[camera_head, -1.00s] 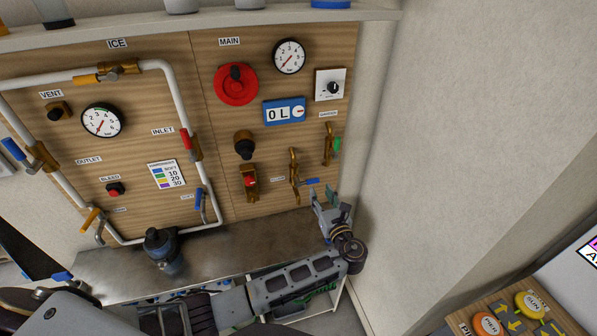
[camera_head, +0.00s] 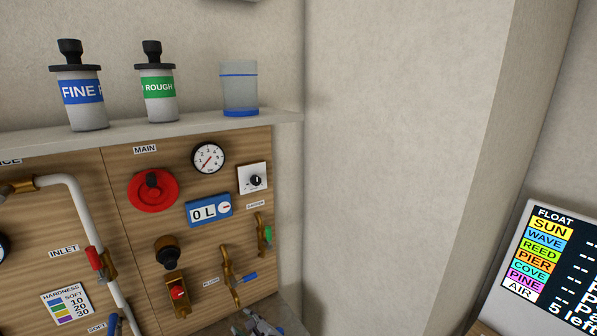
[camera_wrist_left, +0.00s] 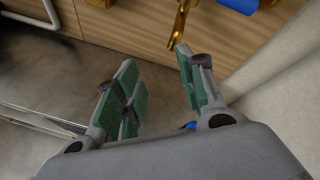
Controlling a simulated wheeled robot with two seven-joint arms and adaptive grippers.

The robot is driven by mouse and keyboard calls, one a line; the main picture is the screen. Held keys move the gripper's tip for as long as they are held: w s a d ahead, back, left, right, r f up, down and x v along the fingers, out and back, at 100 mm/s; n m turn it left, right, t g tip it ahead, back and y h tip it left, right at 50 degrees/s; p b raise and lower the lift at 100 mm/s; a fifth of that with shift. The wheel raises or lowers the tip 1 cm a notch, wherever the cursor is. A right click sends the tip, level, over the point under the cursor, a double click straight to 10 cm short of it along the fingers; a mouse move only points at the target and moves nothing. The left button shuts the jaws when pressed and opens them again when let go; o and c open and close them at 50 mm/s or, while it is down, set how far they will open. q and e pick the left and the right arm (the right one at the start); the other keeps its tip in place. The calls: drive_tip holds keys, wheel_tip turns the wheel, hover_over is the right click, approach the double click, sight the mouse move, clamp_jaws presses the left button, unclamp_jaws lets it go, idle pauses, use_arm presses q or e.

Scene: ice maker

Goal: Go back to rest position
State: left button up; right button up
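My left gripper (camera_head: 258,325) shows only in part at the bottom edge of the head view, below the wooden panel (camera_head: 130,220). In the left wrist view, its two green-padded fingers (camera_wrist_left: 162,88) are spread apart with nothing between them. They are close to the panel's lower part, above a grey surface (camera_wrist_left: 50,75). A brass valve part (camera_wrist_left: 181,22) lies just past the right finger; I cannot tell whether they touch. My right gripper is not in view.
The panel carries a red main knob (camera_head: 152,192), a gauge (camera_head: 208,158), and a brass valve with a blue handle (camera_head: 229,278). Bottles (camera_head: 157,95) and a clear cup (camera_head: 240,90) stand on the shelf above. A wall (camera_head: 400,150) closes the right side; a screen (camera_head: 545,265) stands farther right.

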use_arm(q)
drive_tip(key=s+a+f+n+g+h, duration=0.2)
drive_tip(key=s+f+n, duration=0.1)
drive_tip(key=s+n, duration=0.25)
drive_tip(key=s+a+f+n+g+h, duration=0.2)
drive_tip(key=s+n+g, duration=0.15)
drive_tip(key=s, duration=0.25)
drive_tip(key=s+a+r+n+g+h, duration=0.1)
drive_tip(key=s+a+n+h, duration=0.1)
drive_tip(key=s+n, duration=0.35)
drive_tip(key=s+a+r+n+h, duration=0.1)
drive_tip(key=s+r+n+h, duration=0.1)
drive_tip(key=s+n, duration=0.4)
drive_tip(key=s+f+g+b, duration=0.2)
drive_tip(key=s+f, duration=0.1)
drive_tip(key=f, duration=3.2)
drive_tip(key=s+a+f+b, duration=0.1)
drive_tip(key=s+a+f, duration=0.1)
drive_tip(key=s+f, duration=0.9)
drive_tip(key=s+a+f+m, duration=0.1)
drive_tip(key=s+a+f, duration=0.1)
drive_tip(key=s+f, duration=0.8)
drive_tip(key=shift+s+a+f+g+b, duration=0.25)
drive_tip(key=shift+s+f+g+b, duration=0.15)
drive_tip(key=shift+s, duration=0.4)
